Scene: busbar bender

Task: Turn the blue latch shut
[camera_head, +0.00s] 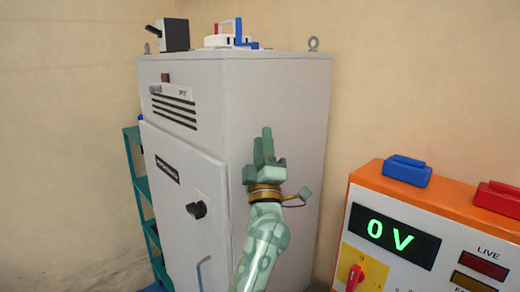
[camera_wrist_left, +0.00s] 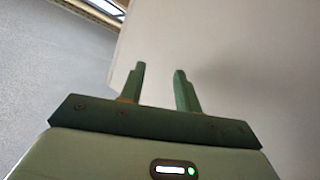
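A tall grey cabinet (camera_head: 288,105) stands in the middle of the head view. Its front door (camera_head: 182,235) carries a black knob (camera_head: 196,209) and, low down, a slim blue handle (camera_head: 200,275) that runs off the bottom edge. I cannot tell whether this is the blue latch. My left gripper (camera_head: 265,143) points upward in front of the cabinet's right side, right of the door. In the left wrist view the same gripper (camera_wrist_left: 161,85) has its two fingers apart with nothing between them. My right gripper is not in view.
An orange-edged panel (camera_head: 441,209) with a green "0 V" display, a red switch and blue and red blocks stands at right. Several devices, including a black box (camera_head: 172,35), sit on the cabinet top. A teal shelf (camera_head: 142,190) stands behind at left.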

